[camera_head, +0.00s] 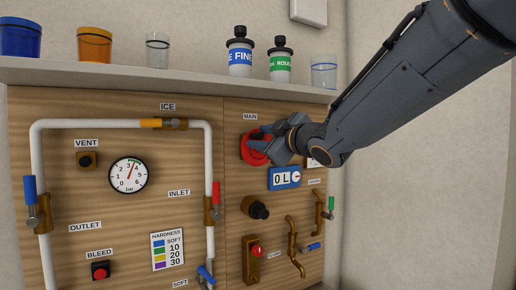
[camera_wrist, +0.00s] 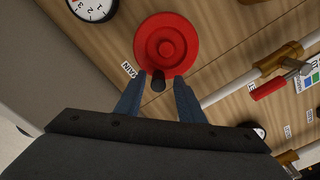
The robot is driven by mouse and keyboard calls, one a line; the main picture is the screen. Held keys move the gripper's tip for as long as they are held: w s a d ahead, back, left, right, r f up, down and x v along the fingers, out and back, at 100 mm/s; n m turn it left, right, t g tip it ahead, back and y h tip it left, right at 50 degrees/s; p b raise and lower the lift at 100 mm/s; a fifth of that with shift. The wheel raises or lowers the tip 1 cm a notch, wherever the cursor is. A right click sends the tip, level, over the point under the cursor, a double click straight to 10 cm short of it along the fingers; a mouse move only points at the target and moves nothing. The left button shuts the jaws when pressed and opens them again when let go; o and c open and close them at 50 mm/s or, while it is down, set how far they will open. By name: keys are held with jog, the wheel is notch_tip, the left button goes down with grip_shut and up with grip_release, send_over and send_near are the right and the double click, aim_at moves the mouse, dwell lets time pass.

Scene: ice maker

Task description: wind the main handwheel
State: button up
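The red main handwheel (camera_head: 248,150) is mounted on the wooden panel under the "MAIN" label. In the wrist view it is a round red disc (camera_wrist: 166,38) with a dark knob (camera_wrist: 158,80) at its near rim. My gripper (camera_head: 268,142) is at the right side of the wheel and covers part of it in the head view. In the wrist view my gripper's two blue-grey fingers (camera_wrist: 160,76) stand on either side of the knob. A gap shows between each finger and the knob, so the gripper looks open.
A display reading "0 L" (camera_head: 285,178) sits just below the wheel, with a black knob (camera_head: 258,210) lower down. White pipes (camera_head: 122,124) with valves and a gauge (camera_head: 128,175) are to the left. A shelf (camera_head: 170,80) with cups and bottles juts out above.

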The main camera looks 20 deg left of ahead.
jog(key=v, duration=0.6)
jog(key=shift+s+d+p, duration=0.2)
jog(key=shift+d+p, duration=0.1)
jog(key=shift+p, duration=0.1)
jog(key=w+d+f+m+g+h, duration=0.15)
jog(key=d+f+m+h, duration=0.95)
jog(key=d+f, duration=1.2)
jog(key=s+d+f+m+g+h, duration=0.1)
jog(key=s+d+f+m+g, duration=0.1)
jog(key=s+d+f, duration=0.3)
jog(key=s+d+f+m+g+h, duration=0.1)
jog(key=s+d+f+m+g, duration=0.2)
jog(key=f, duration=0.5)
jog(key=s+d+f+m+g, duration=0.1)
jog(key=s+d+f+g, duration=0.1)
jog(key=s, duration=0.5)
jog(key=s+d+f+m+g, duration=0.1)
jog(key=s+d+f+g, duration=0.1)
jog(key=s+f, duration=0.3)
jog(key=shift+s+d+f+m+h, duration=0.3)
jog(key=shift+s+d+m, duration=0.1)
jog(key=shift+s+d, duration=0.5)
